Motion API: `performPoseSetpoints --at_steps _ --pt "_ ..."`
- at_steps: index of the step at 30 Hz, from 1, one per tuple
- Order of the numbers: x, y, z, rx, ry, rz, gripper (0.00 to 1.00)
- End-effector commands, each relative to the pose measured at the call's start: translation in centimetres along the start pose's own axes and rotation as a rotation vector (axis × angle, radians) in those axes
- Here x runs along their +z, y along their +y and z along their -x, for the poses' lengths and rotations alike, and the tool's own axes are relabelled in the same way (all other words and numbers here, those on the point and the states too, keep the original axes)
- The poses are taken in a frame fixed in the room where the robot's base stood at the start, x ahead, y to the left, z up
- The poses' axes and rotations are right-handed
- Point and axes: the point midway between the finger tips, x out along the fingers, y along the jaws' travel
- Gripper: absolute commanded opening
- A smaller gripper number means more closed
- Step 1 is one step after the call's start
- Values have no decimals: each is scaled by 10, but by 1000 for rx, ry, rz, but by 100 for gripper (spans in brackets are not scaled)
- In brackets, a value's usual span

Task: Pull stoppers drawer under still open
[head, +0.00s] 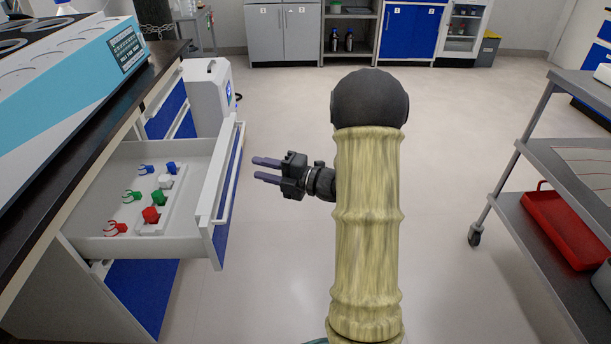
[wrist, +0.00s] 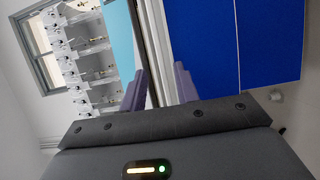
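The drawer (head: 90,205) under the bench-top still is pulled well out on the left in the head view. Inside it are red (head: 151,215), green (head: 158,195), white and blue (head: 171,168) stoppers in a row, with red, green and blue clips beside them. Its blue front has a long light bar handle (head: 231,178). My gripper (head: 256,169) is to the right of the drawer front, fingers pointing left at it, apart and empty. It does not appear to touch the handle. In the wrist view both fingers (wrist: 160,80) show with a gap between them.
The still (head: 75,75) stands on a dark bench top (head: 100,110) at left. A white machine (head: 208,92) stands on the floor behind the drawer. A grey cart (head: 560,160) with a red tray (head: 565,230) is at right. The floor between is clear.

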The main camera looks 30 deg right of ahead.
Motion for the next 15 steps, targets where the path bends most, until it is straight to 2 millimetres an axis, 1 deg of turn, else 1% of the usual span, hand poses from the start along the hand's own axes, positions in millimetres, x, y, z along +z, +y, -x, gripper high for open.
performPoseSetpoints --at_steps 1,3,12,15 --pt "1 2 12 -2 -6 -2 31" --pt "1 2 26 -2 -6 -1 31" --pt "1 1 86 -2 -5 -2 31" --pt "1 1 102 -1 -3 -1 31"
